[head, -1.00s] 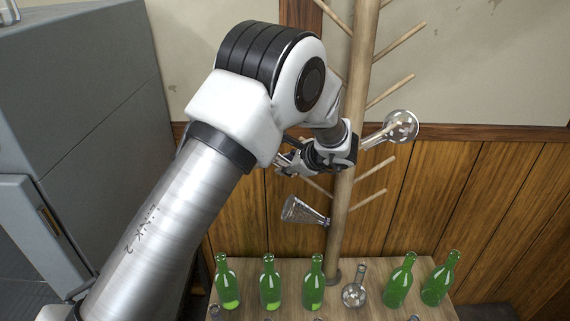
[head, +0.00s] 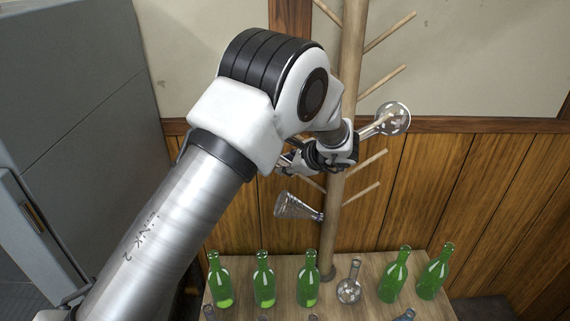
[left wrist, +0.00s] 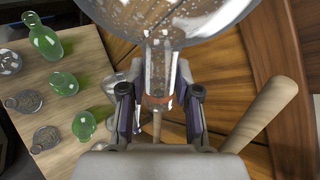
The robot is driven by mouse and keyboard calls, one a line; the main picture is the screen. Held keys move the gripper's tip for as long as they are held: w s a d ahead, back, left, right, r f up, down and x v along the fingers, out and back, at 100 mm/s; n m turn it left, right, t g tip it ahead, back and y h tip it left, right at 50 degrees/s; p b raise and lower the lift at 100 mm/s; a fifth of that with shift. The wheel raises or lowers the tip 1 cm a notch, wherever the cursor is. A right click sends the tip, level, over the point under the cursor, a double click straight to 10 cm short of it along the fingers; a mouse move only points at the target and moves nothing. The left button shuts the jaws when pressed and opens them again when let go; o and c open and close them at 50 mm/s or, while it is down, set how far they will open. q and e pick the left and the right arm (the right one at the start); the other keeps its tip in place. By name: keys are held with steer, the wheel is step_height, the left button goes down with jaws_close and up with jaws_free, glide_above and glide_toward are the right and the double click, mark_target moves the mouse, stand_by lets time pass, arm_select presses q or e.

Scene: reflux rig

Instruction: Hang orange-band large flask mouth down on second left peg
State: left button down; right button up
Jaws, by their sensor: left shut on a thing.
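My left gripper (left wrist: 158,112) is shut on the neck of the clear orange-band large flask (left wrist: 170,20). The orange band (left wrist: 158,101) shows between the fingers, and the round bulb fills the top of the left wrist view. A wooden peg (left wrist: 157,126) shows just below the neck, in line with it; I cannot tell whether it is inside the mouth. In the head view the left gripper (head: 325,157) is in front of the wooden stand (head: 332,225), and my arm hides most of the held flask and the left pegs near it. My right gripper is not in view.
Another round flask (head: 392,118) hangs on a right peg. A conical flask (head: 294,206) hangs on a low left peg. Green bottles (head: 264,283) and a small flask (head: 349,288) stand on the table (head: 365,270).

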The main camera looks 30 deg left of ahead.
arm_select(q)
steer(key=shift+b, duration=0.5)
steer(key=shift+d+f, duration=0.1)
stand_by(0.3)
steer(key=shift+w+d+f+b, duration=0.55)
steer(key=shift+w+d+f, duration=0.05)
steer(key=shift+d+f, duration=0.35)
steer(key=shift+w+d+f+b, duration=0.5)
steer(key=shift+w+d+f, duration=0.1)
steer(key=shift+d+f, duration=0.3)
stand_by(0.5)
steer(key=shift+b, duration=0.4)
steer(key=shift+d+f, duration=0.1)
steer(key=shift+d, duration=0.05)
